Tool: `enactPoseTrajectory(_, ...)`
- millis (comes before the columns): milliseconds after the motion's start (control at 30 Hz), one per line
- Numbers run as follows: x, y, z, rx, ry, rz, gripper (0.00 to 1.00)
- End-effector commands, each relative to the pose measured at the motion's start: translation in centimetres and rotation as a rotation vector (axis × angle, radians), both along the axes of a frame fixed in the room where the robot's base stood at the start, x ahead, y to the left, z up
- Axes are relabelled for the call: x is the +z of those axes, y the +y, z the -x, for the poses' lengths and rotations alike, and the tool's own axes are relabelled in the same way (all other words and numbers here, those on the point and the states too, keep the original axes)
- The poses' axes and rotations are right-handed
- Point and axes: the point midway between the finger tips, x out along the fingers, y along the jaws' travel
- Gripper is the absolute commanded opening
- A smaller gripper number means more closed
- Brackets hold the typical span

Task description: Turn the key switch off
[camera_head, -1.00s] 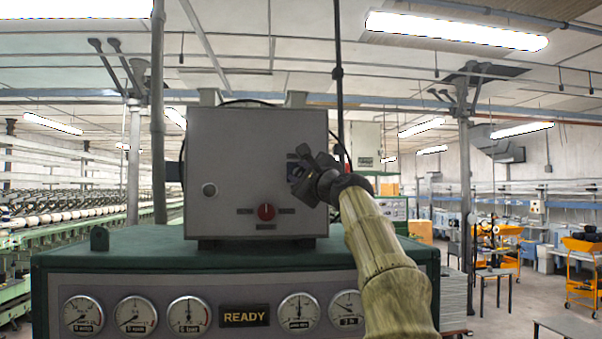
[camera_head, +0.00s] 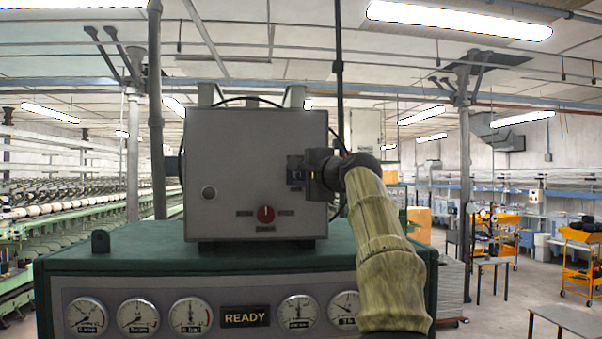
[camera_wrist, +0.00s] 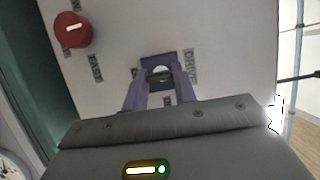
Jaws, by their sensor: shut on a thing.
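The key switch (camera_wrist: 158,62) is on the front of a grey control box (camera_head: 228,165), at the box's right side. In the wrist view it is a dark blue square plate with a round, pale centre, beside a label that seems to read "DRIVE". My gripper (camera_wrist: 159,77) reaches it from the front, its two purple-grey fingers closed around a small part at the plate's centre. The key itself is mostly hidden between the fingertips. In the head view my gripper (camera_head: 304,172) covers much of the switch's right side.
A red rotary knob (camera_head: 265,214) is lower on the box and shows in the wrist view (camera_wrist: 73,29). The box stands on a green cabinet (camera_head: 140,240) with gauges (camera_head: 86,315) and a "READY" sign (camera_head: 246,317).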

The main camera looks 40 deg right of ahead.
Motion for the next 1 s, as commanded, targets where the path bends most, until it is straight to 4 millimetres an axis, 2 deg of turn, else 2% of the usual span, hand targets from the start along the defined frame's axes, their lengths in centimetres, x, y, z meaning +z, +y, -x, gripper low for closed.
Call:
enactPoseTrajectory(333,-0.1,0.0,0.0,0.0,0.005,0.003,0.05)
enactPoseTrajectory(367,-0.1,0.0,0.0,0.0,0.005,0.003,0.29)
enactPoseTrajectory(467,-0.1,0.0,0.0,0.0,0.004,0.003,0.49)
enactPoseTrajectory(800,-0.1,0.0,0.1,0.0,0.001,0.003,0.49)
enactPoseTrajectory(1000,-0.4,0.2,1.9,-0.003,0.001,0.004,0.49)
